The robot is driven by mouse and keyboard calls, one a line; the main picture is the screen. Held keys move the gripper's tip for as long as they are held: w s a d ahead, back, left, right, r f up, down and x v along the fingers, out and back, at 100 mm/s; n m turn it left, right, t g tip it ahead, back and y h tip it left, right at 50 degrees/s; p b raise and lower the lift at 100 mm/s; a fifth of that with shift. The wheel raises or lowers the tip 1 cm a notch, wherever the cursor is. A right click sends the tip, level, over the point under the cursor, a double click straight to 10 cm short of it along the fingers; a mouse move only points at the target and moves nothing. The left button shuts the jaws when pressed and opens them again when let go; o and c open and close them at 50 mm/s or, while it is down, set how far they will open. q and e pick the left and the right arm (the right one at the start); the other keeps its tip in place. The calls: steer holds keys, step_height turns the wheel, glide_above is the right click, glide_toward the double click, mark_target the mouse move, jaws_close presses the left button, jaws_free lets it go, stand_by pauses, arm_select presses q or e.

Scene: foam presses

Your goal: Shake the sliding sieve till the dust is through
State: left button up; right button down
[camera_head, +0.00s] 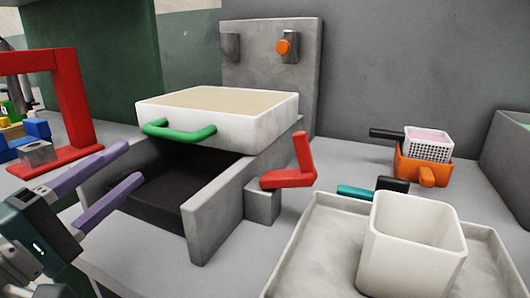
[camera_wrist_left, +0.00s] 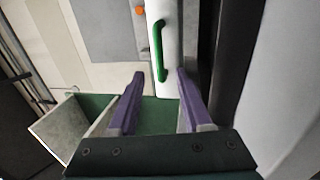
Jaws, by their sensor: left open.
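The sliding sieve (camera_head: 225,115) is a white box with a beige top, resting on a grey frame (camera_head: 215,205) with a dark hollow below. A green handle (camera_head: 179,131) is on its front; the handle also shows in the left wrist view (camera_wrist_left: 160,50). My left gripper (camera_head: 136,165) is open, its purple fingers apart and empty, left of and below the handle. In the left wrist view, the handle lies beyond the fingertips (camera_wrist_left: 160,76), apart from them. Dust on the sieve cannot be told apart from its beige surface. My right gripper is out of view.
A red lever (camera_head: 290,170) stands right of the frame. A grey tray (camera_head: 305,240) holds a white cup (camera_head: 412,245). An orange container with a white basket (camera_head: 427,145) is behind it. A red arch (camera_head: 70,100) and coloured blocks stand at left.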

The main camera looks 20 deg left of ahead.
mark_target(164, 137)
arm_select(q)
steer(key=x, duration=0.9)
steer(key=shift+w+d+r+b, duration=0.1)
steer(key=shift+w+b, duration=0.2)
steer(key=shift+b, duration=0.05)
jaws_close()
stand_by(0.9)
